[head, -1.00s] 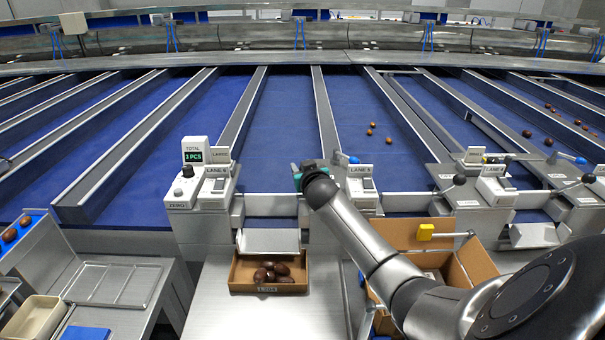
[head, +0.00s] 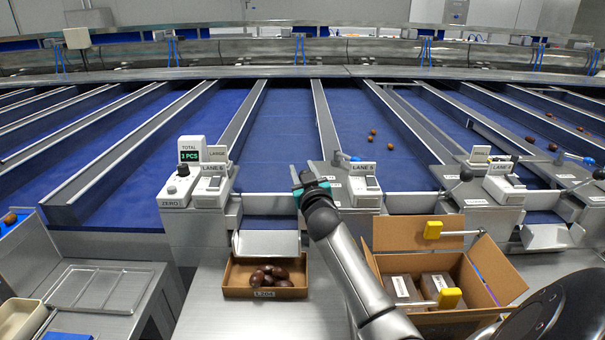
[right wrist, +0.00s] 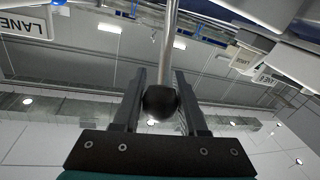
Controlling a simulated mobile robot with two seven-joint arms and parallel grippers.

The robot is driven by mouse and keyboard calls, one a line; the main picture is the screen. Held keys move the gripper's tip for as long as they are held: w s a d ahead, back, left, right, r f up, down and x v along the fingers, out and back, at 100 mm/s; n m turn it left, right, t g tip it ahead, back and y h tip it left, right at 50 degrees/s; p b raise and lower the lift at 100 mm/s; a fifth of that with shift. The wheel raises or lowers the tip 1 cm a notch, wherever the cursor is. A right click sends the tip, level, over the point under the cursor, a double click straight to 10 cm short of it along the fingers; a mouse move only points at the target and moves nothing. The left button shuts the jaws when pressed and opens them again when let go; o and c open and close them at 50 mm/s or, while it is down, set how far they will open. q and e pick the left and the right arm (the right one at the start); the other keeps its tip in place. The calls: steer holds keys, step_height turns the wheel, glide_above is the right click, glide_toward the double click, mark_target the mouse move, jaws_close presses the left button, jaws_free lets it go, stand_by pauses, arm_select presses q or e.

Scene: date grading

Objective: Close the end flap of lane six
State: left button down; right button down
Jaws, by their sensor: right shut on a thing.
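My right gripper (head: 303,180) is at the front of the middle lane, just left of the right-hand lane console. In the right wrist view its fingers are shut on a black ball knob (right wrist: 160,102) at the end of a metal rod (right wrist: 169,45). The knob is hidden in the head view. The middle lane (head: 284,130) is blue and empty. Its left console (head: 210,185) appears to read LANE 6. A sloping metal plate (head: 267,244) stands at the lane's front end, below a grey crossbar (head: 270,203). My left gripper is not in view.
A shallow cardboard tray (head: 235,275) holding several dates sits below the plate. An open carton (head: 412,234) with packs and yellow-ended levers stands right of my forearm.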

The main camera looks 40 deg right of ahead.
steer(key=shift+r, duration=0.1)
steer(key=shift+c, duration=2.3)
jaws_free()
steer(key=shift+s, duration=0.1)
steer(key=v, duration=1.5)
steer(key=shift+p, duration=0.4)
steer(key=shift+a, duration=0.1)
